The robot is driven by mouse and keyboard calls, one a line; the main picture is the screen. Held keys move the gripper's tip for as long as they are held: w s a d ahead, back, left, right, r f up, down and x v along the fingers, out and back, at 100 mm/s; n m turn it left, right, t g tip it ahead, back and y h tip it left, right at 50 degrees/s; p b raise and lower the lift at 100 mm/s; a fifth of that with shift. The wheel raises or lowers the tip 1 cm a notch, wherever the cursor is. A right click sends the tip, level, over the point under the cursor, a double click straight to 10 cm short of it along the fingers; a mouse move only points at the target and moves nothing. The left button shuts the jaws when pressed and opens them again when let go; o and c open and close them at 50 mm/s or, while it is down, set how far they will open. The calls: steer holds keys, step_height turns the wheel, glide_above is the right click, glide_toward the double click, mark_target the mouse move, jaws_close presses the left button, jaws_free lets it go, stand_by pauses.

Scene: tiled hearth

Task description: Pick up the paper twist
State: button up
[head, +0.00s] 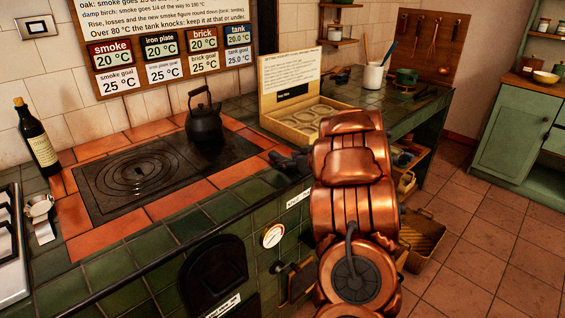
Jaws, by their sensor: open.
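I cannot make out a paper twist for certain in the head view. An open wooden box (268,124) with a printed card (291,77) in its lid stands on the green-tiled top and holds pale looped shapes, too small to identify. My copper arm hides part of the box's right side and the counter behind it. My dark gripper (277,157) is open at the left of the arm, over the hearth's front edge and in front of the box. I see nothing held in it.
A white pot of utensils (373,76) stands at the back right. Tiled floor (480,240) is clear at right.

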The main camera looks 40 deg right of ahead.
mark_target(287, 159)
steer(key=shift+w+f, duration=0.2)
steer(key=shift+w, duration=0.3)
steer(key=c, duration=0.9)
steer(key=shift+r, duration=0.5)
step_height(287, 159, up, 3)
steer(key=shift+f+p, duration=0.2)
steer(key=shift+p, duration=0.2)
steer(key=s+d, duration=0.3)
steer(key=s, duration=0.1)
steer(key=s+d+r, duration=0.1)
steer(key=s+d, duration=0.3)
steer(key=s+d+p, duration=0.1)
steer(key=s+d, duration=0.2)
steer(key=s, duration=0.1)
steer(key=shift+s+d+r, duration=0.15)
steer(key=shift+d, duration=0.05)
